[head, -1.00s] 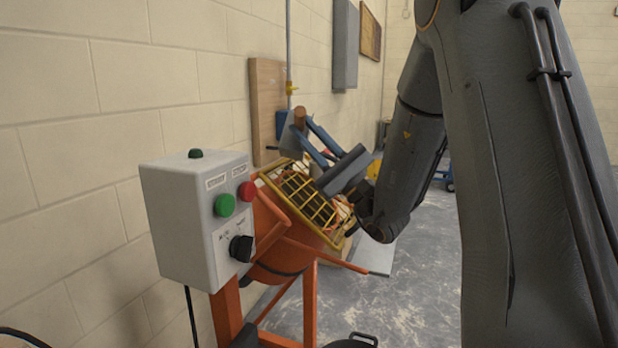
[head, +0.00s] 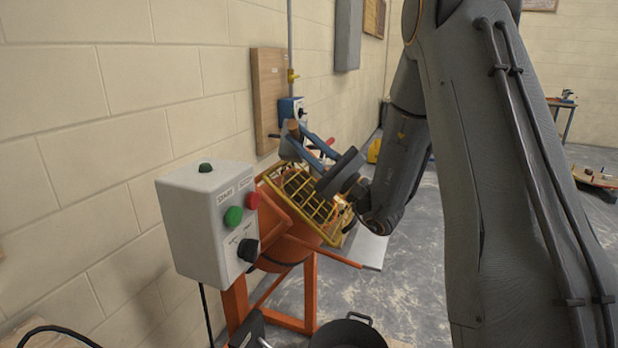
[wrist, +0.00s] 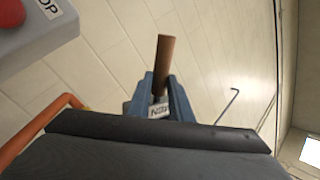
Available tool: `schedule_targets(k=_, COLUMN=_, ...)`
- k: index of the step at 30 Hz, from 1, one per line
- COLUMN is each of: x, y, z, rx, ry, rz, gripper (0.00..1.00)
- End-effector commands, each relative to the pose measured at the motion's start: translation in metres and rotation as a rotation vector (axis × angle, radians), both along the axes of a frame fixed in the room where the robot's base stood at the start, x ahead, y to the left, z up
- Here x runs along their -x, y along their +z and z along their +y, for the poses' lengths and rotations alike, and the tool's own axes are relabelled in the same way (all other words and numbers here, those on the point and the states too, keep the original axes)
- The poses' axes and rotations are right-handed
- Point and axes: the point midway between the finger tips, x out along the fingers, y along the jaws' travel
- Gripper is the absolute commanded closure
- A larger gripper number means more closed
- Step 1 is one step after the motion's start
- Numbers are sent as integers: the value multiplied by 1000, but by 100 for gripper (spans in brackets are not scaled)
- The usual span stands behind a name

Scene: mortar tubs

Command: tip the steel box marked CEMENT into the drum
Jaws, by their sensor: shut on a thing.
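The orange mixer drum (head: 283,247) stands tilted in the head view, with a yellow grid guard (head: 322,208) over its mouth. My gripper (head: 301,136) is above the guard, with its blue fingers shut on a brown cylindrical grip. That grip (wrist: 164,58) sticks out past the fingertips (wrist: 162,88) in the wrist view. A small white label (wrist: 159,110) shows between the fingers, its letters only partly readable. I take the grip as part of the held steel box. Its body is mostly hidden, and I cannot tell its tilt or contents.
A grey control box (head: 205,225) with green and red buttons stands just in front of the drum. A blue switch box (head: 292,108) and a wooden board (head: 269,92) are on the wall behind. A black tub (head: 348,334) stands on the floor below.

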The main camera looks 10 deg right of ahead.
Motion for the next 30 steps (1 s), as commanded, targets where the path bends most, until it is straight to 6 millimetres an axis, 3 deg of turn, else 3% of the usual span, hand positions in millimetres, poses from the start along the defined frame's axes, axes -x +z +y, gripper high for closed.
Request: schedule_targets(k=30, x=-13, y=39, z=43, rx=377, ry=7, rz=130, gripper=100)
